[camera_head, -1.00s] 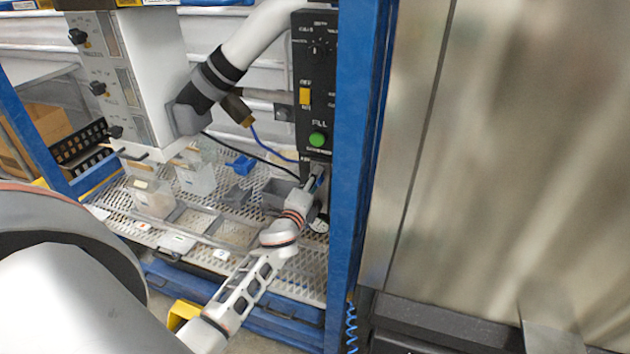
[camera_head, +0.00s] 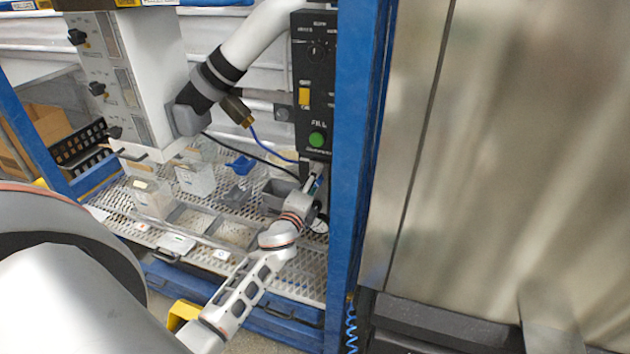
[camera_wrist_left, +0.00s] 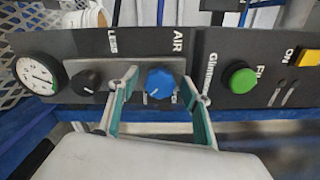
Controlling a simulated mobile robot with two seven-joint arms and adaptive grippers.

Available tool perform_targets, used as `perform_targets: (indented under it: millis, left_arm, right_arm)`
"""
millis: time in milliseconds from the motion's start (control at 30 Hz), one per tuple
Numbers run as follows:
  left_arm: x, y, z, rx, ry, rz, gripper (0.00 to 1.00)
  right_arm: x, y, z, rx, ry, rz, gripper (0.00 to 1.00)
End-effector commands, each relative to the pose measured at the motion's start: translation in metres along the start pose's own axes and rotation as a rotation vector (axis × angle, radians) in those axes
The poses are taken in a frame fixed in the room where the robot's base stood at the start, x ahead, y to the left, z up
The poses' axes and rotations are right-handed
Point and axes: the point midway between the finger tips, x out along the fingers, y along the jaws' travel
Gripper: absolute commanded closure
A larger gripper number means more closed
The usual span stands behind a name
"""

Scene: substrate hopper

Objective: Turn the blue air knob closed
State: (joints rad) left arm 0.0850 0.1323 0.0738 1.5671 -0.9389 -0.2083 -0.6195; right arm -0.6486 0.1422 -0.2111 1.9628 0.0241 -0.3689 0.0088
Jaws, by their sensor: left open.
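The blue air knob (camera_wrist_left: 160,83) sits on the dark panel under the label AIR in the left wrist view. A white pointer mark shows on its face. My left gripper (camera_wrist_left: 159,88) is open, with one finger to the left of the knob and one to the right. Gaps show between the knob and both fingers, and I cannot tell how deep the tips reach. In the head view my left gripper (camera_head: 315,184) is just below the black control box, and the blue knob cannot be made out there. My right gripper is not in view.
A black knob (camera_wrist_left: 87,82) and a round gauge (camera_wrist_left: 38,73) are left of the air knob. A green button (camera_wrist_left: 241,79) and a yellow switch (camera_wrist_left: 309,58) are to the right. In the head view a blue post (camera_head: 357,150) stands close right of my gripper.

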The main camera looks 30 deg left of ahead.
Motion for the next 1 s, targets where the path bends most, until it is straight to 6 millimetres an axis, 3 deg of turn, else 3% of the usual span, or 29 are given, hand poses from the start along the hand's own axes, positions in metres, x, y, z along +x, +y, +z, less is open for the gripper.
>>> perform_targets:
  millis: [533,700,1000]
  left_arm:
    - [-0.097,0.001,-0.001,-0.001,0.001,0.002,0.52]
    - [-0.111,0.0,0.0,0.0,0.0,0.0,0.52]
    - [-0.114,0.0,0.0,0.001,0.0,0.0,0.52]
  right_arm:
    - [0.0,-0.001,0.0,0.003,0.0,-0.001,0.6]
    - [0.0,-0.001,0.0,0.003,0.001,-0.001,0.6]
    - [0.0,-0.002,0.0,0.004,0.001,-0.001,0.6]
